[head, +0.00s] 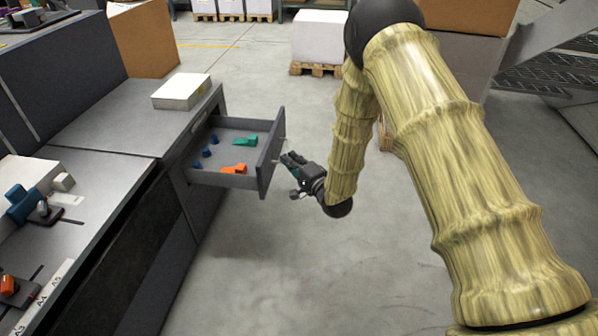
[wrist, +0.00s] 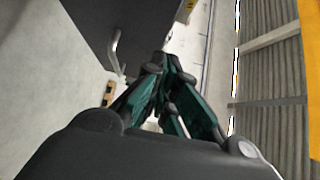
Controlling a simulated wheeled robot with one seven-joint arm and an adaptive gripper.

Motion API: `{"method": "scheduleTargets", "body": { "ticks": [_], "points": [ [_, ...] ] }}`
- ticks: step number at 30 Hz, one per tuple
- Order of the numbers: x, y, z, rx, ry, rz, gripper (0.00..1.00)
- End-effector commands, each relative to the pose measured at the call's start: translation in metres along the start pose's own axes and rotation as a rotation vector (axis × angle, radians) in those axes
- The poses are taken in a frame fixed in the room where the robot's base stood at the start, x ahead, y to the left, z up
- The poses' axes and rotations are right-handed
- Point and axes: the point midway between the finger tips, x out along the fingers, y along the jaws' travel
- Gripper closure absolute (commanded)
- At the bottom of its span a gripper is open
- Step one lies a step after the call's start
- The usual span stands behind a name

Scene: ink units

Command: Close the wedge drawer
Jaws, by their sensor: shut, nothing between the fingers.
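The wedge drawer (head: 231,128) is pulled out of the grey bench, in the head view. Inside it lie a green wedge (head: 246,141), an orange wedge (head: 234,169) and several small blue pieces (head: 206,153). Its dark front panel (head: 270,150) faces my gripper (head: 288,158). My gripper is shut and empty, just to the right of that front panel, close to it; I cannot tell whether they touch. In the wrist view my gripper (wrist: 158,64) points ahead beside the dark panel (wrist: 122,28) and its pale handle (wrist: 115,50).
A stack of white paper (head: 181,91) lies on the bench top above the drawer. Blue and orange parts sit on the nearer bench at left. A pallet with a white load (head: 319,40) stands at the back. The floor right of the drawer is clear around my arm.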

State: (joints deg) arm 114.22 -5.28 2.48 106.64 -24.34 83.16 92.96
Motion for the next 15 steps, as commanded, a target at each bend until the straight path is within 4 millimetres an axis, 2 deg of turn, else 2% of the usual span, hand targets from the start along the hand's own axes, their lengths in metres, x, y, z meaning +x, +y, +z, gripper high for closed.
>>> {"method": "scheduleTargets", "body": {
  "ticks": [1,6,15],
  "points": [
    [0.009,0.003,0.001,-0.003,-0.002,-0.002,1.00],
    [0.022,0.002,0.015,-0.002,-0.003,-0.001,1.00],
    [0.035,0.001,0.027,0.000,-0.001,0.000,1.00]
  ]
}}
